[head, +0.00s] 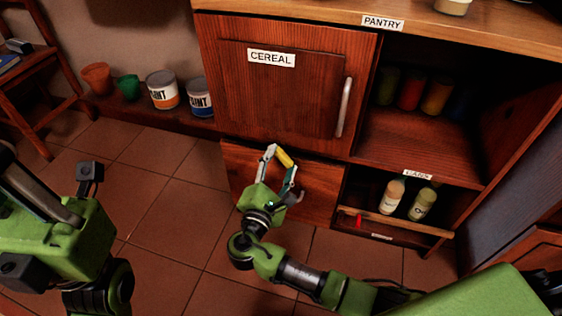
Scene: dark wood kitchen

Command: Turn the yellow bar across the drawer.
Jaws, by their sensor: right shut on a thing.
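The yellow bar (284,157) shows as a short slanted piece at the top front of the wooden drawer (318,190), under the cereal door. My right gripper (280,158) is at the drawer front, with its fingers shut on the yellow bar. The gripper covers part of the bar and part of the drawer face. My left arm is at the lower left, over the floor; its fingers are not clearly visible.
The cereal door (290,90) above is closed, with a metal handle (344,107). An open shelf (415,145) with jars is on the right, above a rack with two bottles (392,196). Paint cans (162,90) and pots stand at the left wall. Tiled floor is clear.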

